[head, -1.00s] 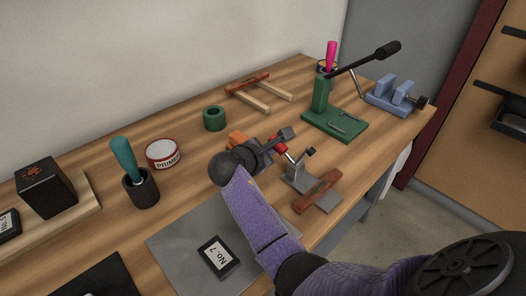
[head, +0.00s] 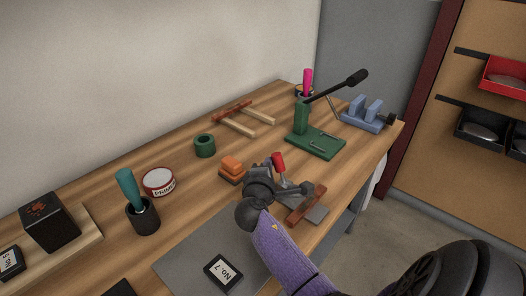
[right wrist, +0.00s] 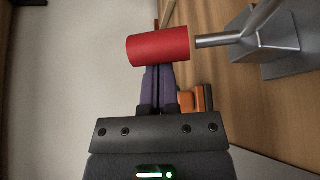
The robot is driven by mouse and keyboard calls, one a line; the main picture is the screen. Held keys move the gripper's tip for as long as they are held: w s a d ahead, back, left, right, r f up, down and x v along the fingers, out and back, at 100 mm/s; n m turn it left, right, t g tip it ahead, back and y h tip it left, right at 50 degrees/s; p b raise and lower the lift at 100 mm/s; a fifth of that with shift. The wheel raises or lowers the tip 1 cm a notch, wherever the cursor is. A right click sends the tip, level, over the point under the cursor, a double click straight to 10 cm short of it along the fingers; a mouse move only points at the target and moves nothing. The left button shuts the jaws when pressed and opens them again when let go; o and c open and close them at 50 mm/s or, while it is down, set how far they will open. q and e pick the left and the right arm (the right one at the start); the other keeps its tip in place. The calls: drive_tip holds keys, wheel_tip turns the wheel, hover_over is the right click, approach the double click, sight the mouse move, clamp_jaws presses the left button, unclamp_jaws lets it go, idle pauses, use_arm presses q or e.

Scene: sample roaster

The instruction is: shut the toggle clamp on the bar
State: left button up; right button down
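The toggle clamp (head: 291,188) stands on the bench with its red handle grip (head: 278,161) pointing up. The reddish bar (head: 307,204) lies just in front of it. My right gripper (head: 273,177) is at the handle and hides part of the clamp. My left gripper is not in view.
An orange block (head: 231,167) stands left of the clamp. A green lever press (head: 314,140) and a blue vise (head: 364,113) stand farther back. A primer tin (head: 159,182) and a cup with a teal-handled tool (head: 143,214) are at left. A grey mat (head: 190,262) lies in front.

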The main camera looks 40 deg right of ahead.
drive_tip(key=shift+s+d+r+m+t+h+b, duration=0.1)
drive_tip(key=shift+s+r+m+t+h+b, duration=0.1)
drive_tip(key=shift+s+m, duration=0.25)
drive_tip(key=shift+s+r+m+t+h+b, duration=0.1)
drive_tip(key=shift+s+m+t+h+b, duration=0.15)
drive_tip(key=shift+m, duration=0.3)
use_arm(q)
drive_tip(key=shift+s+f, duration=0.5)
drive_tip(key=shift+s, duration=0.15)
use_arm(e)
drive_tip(key=shift+s, duration=0.2)
drive_tip(key=shift+r, duration=0.1)
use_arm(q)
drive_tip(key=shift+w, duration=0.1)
use_arm(e)
drive_tip(key=shift+s, duration=0.1)
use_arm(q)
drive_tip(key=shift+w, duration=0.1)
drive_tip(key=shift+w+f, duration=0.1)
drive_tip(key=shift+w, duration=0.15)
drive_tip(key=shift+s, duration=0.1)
